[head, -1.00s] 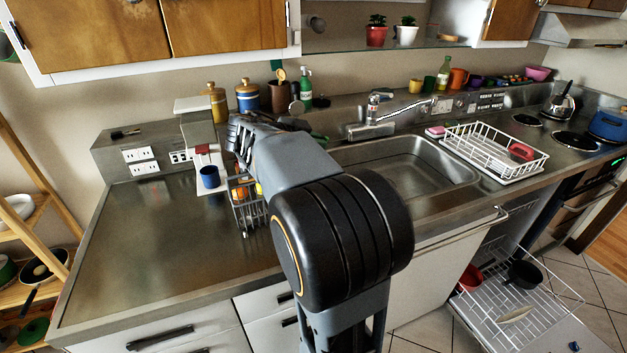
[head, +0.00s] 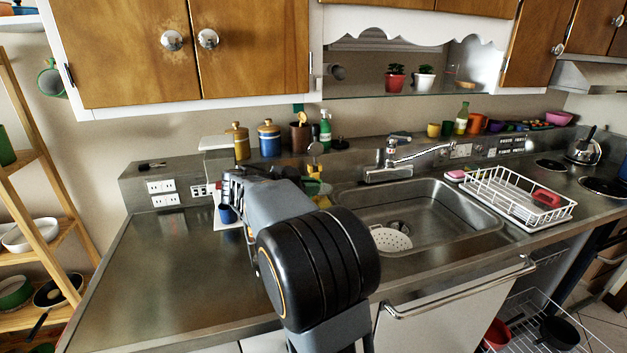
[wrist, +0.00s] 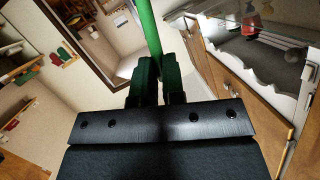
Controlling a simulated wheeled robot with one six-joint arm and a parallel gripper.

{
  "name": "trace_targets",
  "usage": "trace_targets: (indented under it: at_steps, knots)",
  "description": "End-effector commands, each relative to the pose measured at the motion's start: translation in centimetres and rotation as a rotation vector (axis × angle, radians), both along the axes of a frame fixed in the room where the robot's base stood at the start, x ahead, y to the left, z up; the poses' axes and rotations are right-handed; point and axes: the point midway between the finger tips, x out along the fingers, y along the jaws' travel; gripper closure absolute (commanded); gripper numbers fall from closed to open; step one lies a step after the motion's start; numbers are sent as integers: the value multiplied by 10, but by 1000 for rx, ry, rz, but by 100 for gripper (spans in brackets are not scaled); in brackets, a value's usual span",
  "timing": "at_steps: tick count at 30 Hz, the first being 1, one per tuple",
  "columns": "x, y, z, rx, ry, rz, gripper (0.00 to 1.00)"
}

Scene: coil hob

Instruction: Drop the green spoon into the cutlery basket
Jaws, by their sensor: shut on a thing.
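A green spoon shows in the wrist view as a straight green handle (wrist: 148,28) running up from between the jaws and out of the top of the picture. My gripper (wrist: 157,72) is shut on it. The bowl of the spoon is not in sight. In the head view my own arm hides the gripper and the spoon. The cutlery basket cannot be made out clearly now; my arm covers its area of the counter, left of the sink.
Canisters (head: 269,139) line the back ledge. The left counter (head: 160,270) is clear.

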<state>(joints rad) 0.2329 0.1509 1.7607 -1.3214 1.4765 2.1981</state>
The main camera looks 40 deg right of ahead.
Motion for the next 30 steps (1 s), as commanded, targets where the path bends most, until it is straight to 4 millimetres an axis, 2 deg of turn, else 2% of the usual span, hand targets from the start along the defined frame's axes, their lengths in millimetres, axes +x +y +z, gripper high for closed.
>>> trace_targets:
  at_steps: [1,16,30]
  knots:
    - [2,1,-11,0,-1,0,100]
    - [23,14,-57,9,17,9,100]
    - [22,13,-65,7,7,-7,100]
